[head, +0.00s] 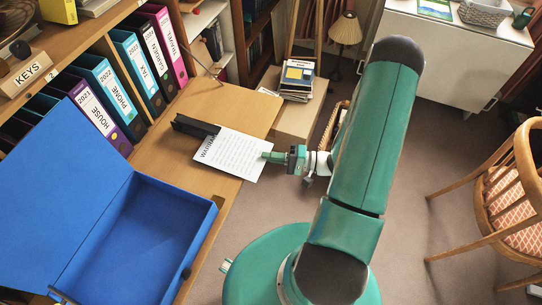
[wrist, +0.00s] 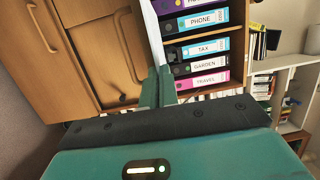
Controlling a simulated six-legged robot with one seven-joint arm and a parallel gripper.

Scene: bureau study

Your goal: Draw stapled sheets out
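The stapled sheets (head: 232,153) lie as a white printed page, its heading partly covered, on the wooden desk leaf (head: 222,108). A long black block (head: 195,126), perhaps a stapler, lies at their upper left edge and seems to overlap it. My gripper (head: 272,156) is at the right edge of the sheets, beyond the front edge of the leaf. In the wrist view the sheets (wrist: 154,36) show edge-on as a thin white strip running down between the fingers (wrist: 157,88). The fingers look shut on them. Whether the sheets touch the leaf is hard to tell.
An open blue box (head: 130,235) stands on the leaf at the lower left. Ring binders (head: 100,112) fill the shelf behind. A book pile (head: 297,78) stands past the leaf's right end. A chair (head: 500,190) is at far right, with open carpet between.

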